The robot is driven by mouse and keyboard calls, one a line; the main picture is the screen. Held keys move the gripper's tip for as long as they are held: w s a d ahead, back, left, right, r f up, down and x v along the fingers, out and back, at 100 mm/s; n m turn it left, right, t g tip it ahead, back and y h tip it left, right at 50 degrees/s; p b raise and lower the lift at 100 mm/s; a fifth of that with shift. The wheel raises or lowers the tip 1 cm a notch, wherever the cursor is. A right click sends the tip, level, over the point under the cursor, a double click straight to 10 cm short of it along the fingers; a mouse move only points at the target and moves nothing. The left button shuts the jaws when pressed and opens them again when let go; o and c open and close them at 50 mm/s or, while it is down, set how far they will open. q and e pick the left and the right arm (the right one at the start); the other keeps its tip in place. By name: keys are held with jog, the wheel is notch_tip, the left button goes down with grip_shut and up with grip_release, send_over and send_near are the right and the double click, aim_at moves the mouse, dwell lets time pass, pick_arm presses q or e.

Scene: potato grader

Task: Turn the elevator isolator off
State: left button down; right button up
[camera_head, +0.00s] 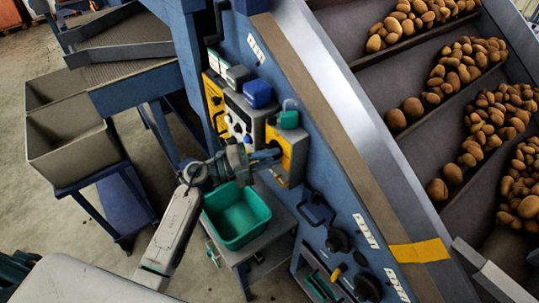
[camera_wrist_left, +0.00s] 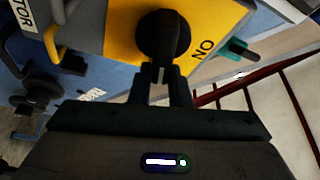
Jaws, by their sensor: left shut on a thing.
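The elevator isolator is a yellow-fronted box (camera_head: 296,143) on the blue side panel of the machine. In the wrist view its yellow plate (camera_wrist_left: 118,32) carries a black rotary handle (camera_wrist_left: 163,35) and the word "ON" (camera_wrist_left: 203,48) to the right of the handle. A cut-off label ending in "TOR" (camera_wrist_left: 22,14) shows at the upper left. My left gripper (camera_head: 272,155) reaches the box from the left. In the wrist view its fingers (camera_wrist_left: 160,82) are shut on the lower end of the handle. My right gripper is not in view.
A control panel with another yellow box (camera_head: 213,97) and a blue box (camera_head: 258,93) is just up-left. A green crate (camera_head: 238,238) stands below my left gripper. The potato elevator (camera_head: 350,125) rises on the right. Grey bins (camera_head: 75,150) stand left.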

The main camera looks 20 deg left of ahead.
pick_arm(q)
jog(key=shift+f+m+g+y, duration=0.15)
jog(key=shift+f+m+y, duration=0.1)
jog(key=shift+m, duration=0.5)
jog(key=shift+f+m+g+y, duration=0.15)
jog(key=shift+f+m+y, duration=0.1)
jog(key=shift+m, duration=0.5)
jog(key=shift+r, duration=0.1)
jog(key=c, duration=1.6)
grip_release()
jog(key=shift+o, duration=1.2)
jog(key=shift+a, duration=0.1)
jog(key=shift+w, duration=0.15)
